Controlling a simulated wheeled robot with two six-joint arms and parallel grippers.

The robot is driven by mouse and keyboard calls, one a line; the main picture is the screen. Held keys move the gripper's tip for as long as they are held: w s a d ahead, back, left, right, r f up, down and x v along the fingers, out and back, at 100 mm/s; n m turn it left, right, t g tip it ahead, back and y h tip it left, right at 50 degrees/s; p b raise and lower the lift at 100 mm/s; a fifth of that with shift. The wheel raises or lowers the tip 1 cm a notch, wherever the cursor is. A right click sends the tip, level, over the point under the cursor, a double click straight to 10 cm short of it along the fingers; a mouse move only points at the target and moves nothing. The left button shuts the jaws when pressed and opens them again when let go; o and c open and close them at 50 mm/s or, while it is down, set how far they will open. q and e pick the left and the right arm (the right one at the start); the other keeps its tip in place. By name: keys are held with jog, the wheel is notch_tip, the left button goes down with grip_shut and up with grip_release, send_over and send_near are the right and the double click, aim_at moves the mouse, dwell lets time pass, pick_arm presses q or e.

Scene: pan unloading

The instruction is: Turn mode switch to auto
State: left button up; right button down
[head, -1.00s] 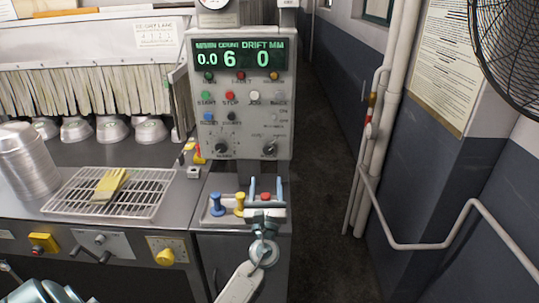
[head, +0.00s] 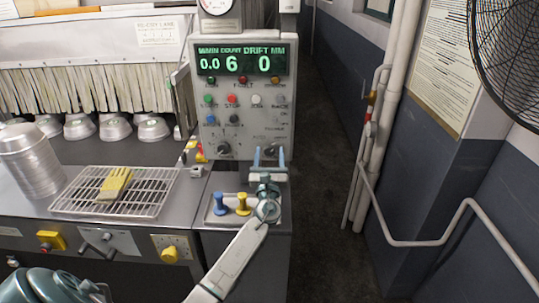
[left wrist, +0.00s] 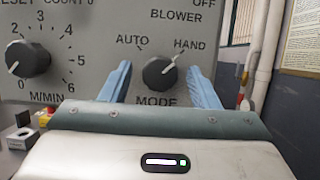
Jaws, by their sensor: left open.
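The mode switch (left wrist: 160,72) is a dark round knob on the grey control panel (left wrist: 80,80), labelled MODE, with AUTO to its upper left and HAND to its upper right. Its white pointer mark aims up and right, toward HAND. In the head view the mode switch (head: 270,149) is at the panel's lower right. My left gripper (head: 270,154) is in front of it, with its blue fingers pointing at the panel. In the left wrist view the open fingers (left wrist: 160,85) stand on either side of the knob, with gaps visible. My right gripper is not in view.
A speed knob (left wrist: 28,60) sits left of the mode switch. Blue and yellow plungers (head: 221,203) stand on the ledge below. The aisle right of the panel is clear.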

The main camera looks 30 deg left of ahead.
pick_arm(q)
jog(key=shift+c, duration=0.7)
jog(key=c, duration=0.8)
